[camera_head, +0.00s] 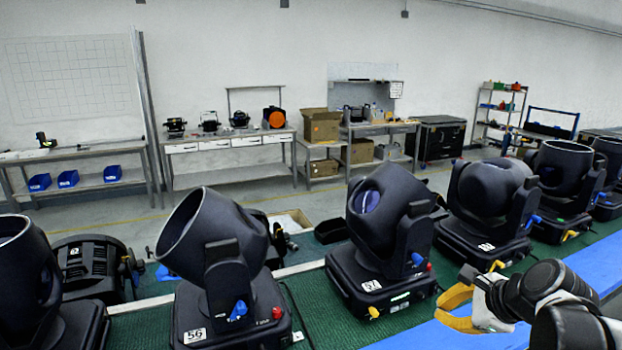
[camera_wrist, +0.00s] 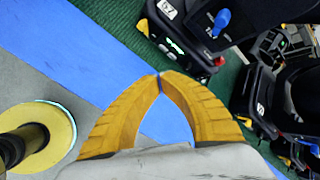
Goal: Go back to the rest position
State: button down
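My gripper (camera_head: 442,304) is at the lower right in the head view, over the blue strip in front of the row of lamps. In the wrist view its two yellow fingers (camera_wrist: 160,76) meet at the tips, with nothing visible between them. The black lamp labelled 57 (camera_head: 390,222) stands upright on the green mat, to the left of and behind my gripper. Part of its base (camera_wrist: 180,45) shows at the top of the wrist view, apart from the fingers.
The lamp labelled 56 (camera_head: 220,262) and several others line the green mat (camera_head: 318,300). The blue strip (camera_wrist: 75,45) beside the mat is clear under my fingers. A yellow disc (camera_wrist: 60,125) with a dark post is at the wrist view's left. Benches (camera_head: 230,170) stand along the wall.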

jog(key=s+a+f+n+h+b, duration=0.1)
jog(key=s+a+n, duration=0.3)
jog(key=s+n, duration=0.3)
jog(key=s+a+f+n+h+b, duration=0.1)
jog(key=s+a+n, duration=0.4)
jog(key=n, duration=0.9)
jog(key=s+h, duration=0.1)
jog(key=s, duration=0.1)
jog(key=shift+s+a+f+n+g, duration=0.25)
jog(key=shift+s+a+n+g, duration=0.05)
jog(key=shift+s+g, duration=0.1)
